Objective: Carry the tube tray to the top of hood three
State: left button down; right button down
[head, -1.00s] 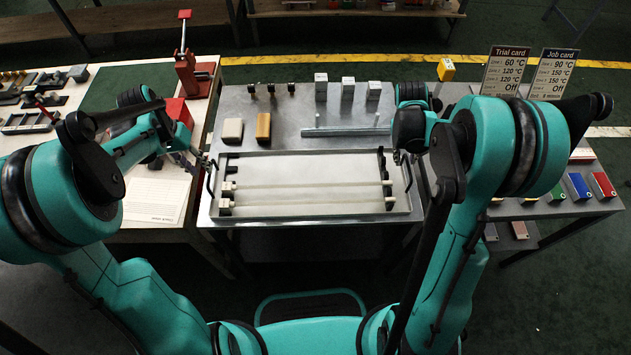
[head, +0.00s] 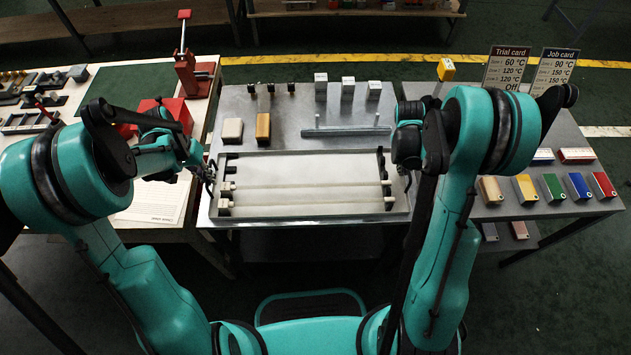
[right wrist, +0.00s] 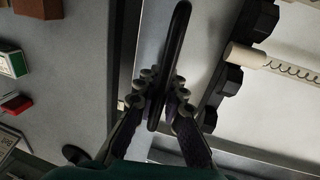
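The tube tray (head: 315,216) is a shallow metal tray lying flat on the metal table, with pale tubes across it and a black handle at each end. My left gripper (head: 209,172) is at the tray's left handle; its fingers are too small to tell open from shut. My right gripper (head: 405,170) is at the right handle. In the right wrist view, the fingers of my right gripper (right wrist: 160,88) stand close on both sides of the black handle (right wrist: 178,35) and look shut on it. I cannot make out hood three.
Behind the tray on the metal table (head: 290,128) are a beige block (head: 232,130), a brown block (head: 263,127) and a metal bar with pegs (head: 346,132). A side table at right holds coloured blocks (head: 551,187) and cards (head: 552,72). A red press (head: 190,75) stands at left.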

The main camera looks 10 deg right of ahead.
pick_arm(q)
jog(key=shift+d+r, duration=0.1)
jog(key=shift+d, duration=0.1)
pick_arm(e)
jog(key=shift+a+r, duration=0.1)
jog(key=shift+a, duration=0.1)
